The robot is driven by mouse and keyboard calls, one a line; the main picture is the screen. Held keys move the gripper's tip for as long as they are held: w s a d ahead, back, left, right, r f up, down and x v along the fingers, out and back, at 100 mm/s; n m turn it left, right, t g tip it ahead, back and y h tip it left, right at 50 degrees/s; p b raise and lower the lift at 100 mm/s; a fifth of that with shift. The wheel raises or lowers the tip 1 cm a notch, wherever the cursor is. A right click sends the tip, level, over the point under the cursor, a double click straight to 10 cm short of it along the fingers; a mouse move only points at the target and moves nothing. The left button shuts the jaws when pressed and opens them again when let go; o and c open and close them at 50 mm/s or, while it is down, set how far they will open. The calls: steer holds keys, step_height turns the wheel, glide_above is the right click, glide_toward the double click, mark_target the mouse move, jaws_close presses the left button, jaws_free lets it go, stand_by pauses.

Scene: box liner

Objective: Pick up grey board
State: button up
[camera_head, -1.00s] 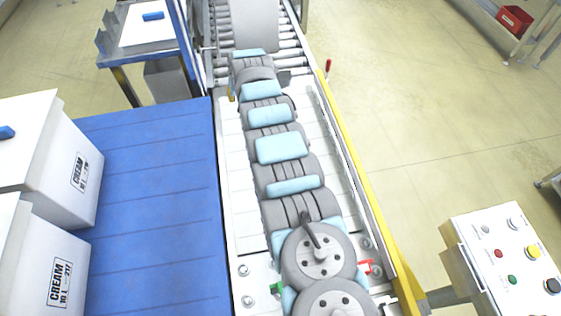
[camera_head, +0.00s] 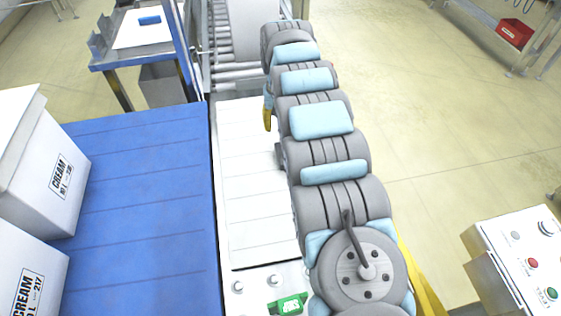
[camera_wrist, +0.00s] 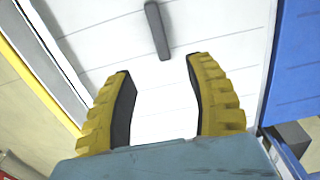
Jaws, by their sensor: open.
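A narrow dark grey board (camera_wrist: 157,30) lies on the white conveyor surface in the wrist view, at the top centre. My gripper (camera_wrist: 160,65) is open, with its two yellow, black-padded fingers spread apart. The board's near end is close to the line between the fingertips in the picture, and nothing is between the fingers. In the head view, one yellow finger of my gripper (camera_head: 267,115) shows left of my arm, over the white conveyor. A small dark grey piece (camera_head: 279,155) shows beside my arm there; I cannot tell whether it is the board.
The white conveyor (camera_head: 255,215) runs beside a blue table (camera_head: 140,190). White cream boxes (camera_head: 45,165) stand on the left. Behind are rollers (camera_head: 235,80) and a light grey panel (camera_head: 250,30). A button console (camera_head: 530,260) stands at the lower right.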

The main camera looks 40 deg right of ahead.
mark_target(281, 153)
step_height(281, 153, down, 9)
steer(key=b, duration=0.3)
steer(key=shift+r, duration=0.15)
steer(key=shift+s+a+f+b, duration=0.15)
steer(key=shift+f+b, duration=0.75)
steer(key=shift+f, duration=0.45)
steer(key=shift+s+f+b, duration=0.15)
steer(key=shift+f+b, duration=0.75)
steer(key=shift+f, duration=0.4)
steer(key=shift+r, duration=0.1)
steer(key=shift+w, duration=0.1)
jaws_close()
